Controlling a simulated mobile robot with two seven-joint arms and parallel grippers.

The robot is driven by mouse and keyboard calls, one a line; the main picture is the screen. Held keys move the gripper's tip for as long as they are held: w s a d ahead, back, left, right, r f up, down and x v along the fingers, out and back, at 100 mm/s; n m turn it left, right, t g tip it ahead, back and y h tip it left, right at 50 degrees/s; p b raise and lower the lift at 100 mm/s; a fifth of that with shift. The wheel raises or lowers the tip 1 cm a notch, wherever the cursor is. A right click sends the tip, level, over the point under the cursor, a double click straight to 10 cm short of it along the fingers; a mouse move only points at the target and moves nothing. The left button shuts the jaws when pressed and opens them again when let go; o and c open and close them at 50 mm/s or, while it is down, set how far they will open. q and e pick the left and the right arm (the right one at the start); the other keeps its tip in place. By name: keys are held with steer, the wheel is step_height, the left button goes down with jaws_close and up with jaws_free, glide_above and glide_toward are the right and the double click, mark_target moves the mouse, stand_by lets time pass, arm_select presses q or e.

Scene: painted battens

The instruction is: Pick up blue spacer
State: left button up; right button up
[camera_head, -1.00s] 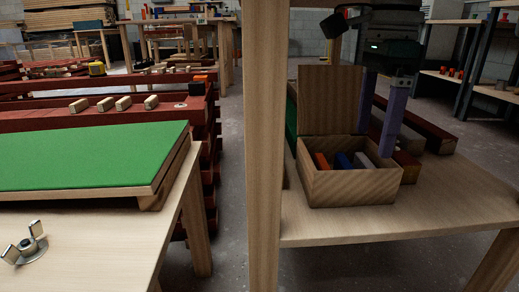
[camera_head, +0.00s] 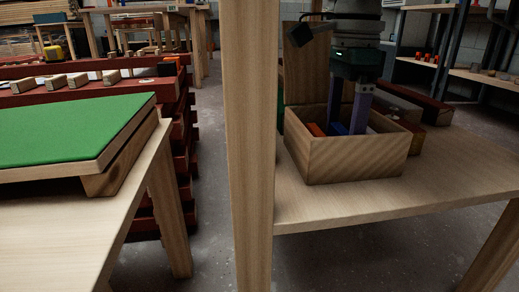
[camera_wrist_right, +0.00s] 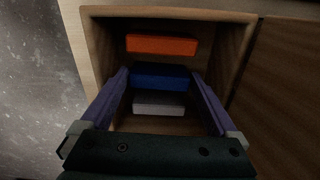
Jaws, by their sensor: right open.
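The blue spacer (camera_wrist_right: 160,77) lies in an open wooden box (camera_head: 355,160), between an orange spacer (camera_wrist_right: 162,44) and a light grey spacer (camera_wrist_right: 158,104). In the head view the blue spacer (camera_head: 338,128) is partly hidden by my fingers. My right gripper (camera_wrist_right: 160,74) is open, its two purple fingers reaching down into the box. In the wrist view one fingertip is near each end of the blue spacer; I cannot tell whether they touch it. My left gripper is not in view.
The box's lid (camera_head: 305,70) stands open behind it. The box sits on a wooden table (camera_head: 400,205), with dark red battens (camera_head: 412,100) behind it. A wooden post (camera_head: 250,150) stands left of the box. A green-topped board (camera_head: 70,130) lies on the left table.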

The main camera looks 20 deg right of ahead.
steer(key=shift+f, duration=0.8)
steer(key=shift+s+r, duration=0.1)
steer(key=shift+c, duration=0.2)
steer(key=shift+c, duration=0.7)
steer(key=c, duration=0.8)
